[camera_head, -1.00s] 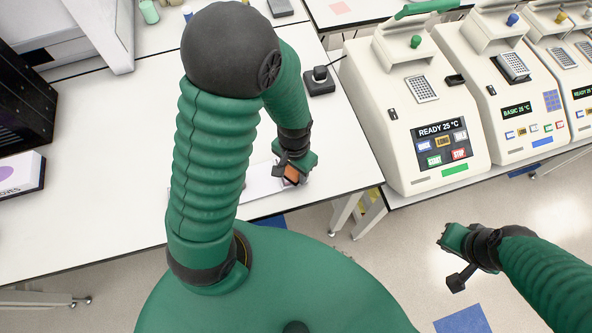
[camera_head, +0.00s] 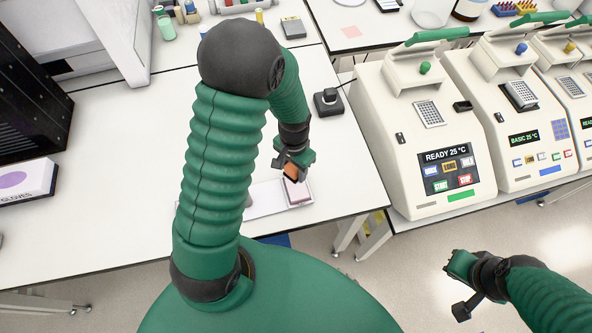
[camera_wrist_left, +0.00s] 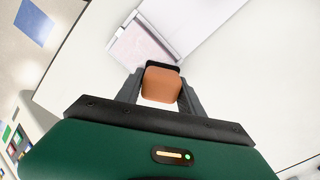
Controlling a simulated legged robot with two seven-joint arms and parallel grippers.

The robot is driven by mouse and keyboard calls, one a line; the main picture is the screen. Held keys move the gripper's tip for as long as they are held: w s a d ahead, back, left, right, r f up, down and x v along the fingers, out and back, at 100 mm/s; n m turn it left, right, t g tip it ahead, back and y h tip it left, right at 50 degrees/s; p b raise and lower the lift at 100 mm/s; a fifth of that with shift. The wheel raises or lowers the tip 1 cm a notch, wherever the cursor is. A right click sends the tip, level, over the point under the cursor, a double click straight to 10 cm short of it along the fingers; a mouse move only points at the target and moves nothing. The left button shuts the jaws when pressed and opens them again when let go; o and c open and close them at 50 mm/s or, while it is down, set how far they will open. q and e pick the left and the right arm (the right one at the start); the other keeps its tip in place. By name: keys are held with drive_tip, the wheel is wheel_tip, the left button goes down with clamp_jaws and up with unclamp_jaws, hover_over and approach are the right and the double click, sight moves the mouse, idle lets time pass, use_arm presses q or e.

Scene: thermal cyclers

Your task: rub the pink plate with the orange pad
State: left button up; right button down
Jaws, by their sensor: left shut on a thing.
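My left gripper (camera_head: 290,172) is shut on the orange pad (camera_head: 291,169), a small rounded block that also fills the jaws in the left wrist view (camera_wrist_left: 161,84). The pink plate (camera_head: 299,194) is a pale pink square at the right end of a white tray (camera_head: 262,200) near the table's front edge. In the left wrist view the pink plate (camera_wrist_left: 140,46) lies just beyond the pad, partly hidden by it. The pad looks apart from the plate, at its far side and seemingly above it. My right gripper (camera_head: 462,268) hangs over the floor at the right; its jaws are unclear.
A small black device (camera_head: 328,101) stands on the table behind the tray. A glove box (camera_head: 22,182) is at the left, and bottles (camera_head: 164,25) stand at the back. Thermal cyclers (camera_head: 430,140) line the right bench.

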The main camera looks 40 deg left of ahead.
sight(298, 186)
use_arm(q)
drive_tip(key=shift+s+d, duration=0.4)
drive_tip(key=shift+d, duration=0.15)
drive_tip(key=shift+s+d+f, duration=0.1)
drive_tip(key=shift+s+d, duration=0.75)
drive_tip(key=shift+d, duration=0.15)
drive_tip(key=shift+s+d+p, duration=0.3)
drive_tip(key=shift+s+d, duration=0.25)
drive_tip(key=shift+d, duration=0.2)
drive_tip(key=shift+s+d+p, duration=0.25)
drive_tip(key=shift+s+d, duration=0.3)
drive_tip(key=shift+d, duration=0.15)
wheel_tip(298, 186, up, 6)
drive_tip(key=p, duration=0.5)
drive_tip(key=shift+p, duration=0.35)
drive_tip(key=shift+w, duration=0.1)
wheel_tip(298, 186, up, 3)
drive_tip(key=p, duration=0.2)
drive_tip(key=shift+p, duration=0.35)
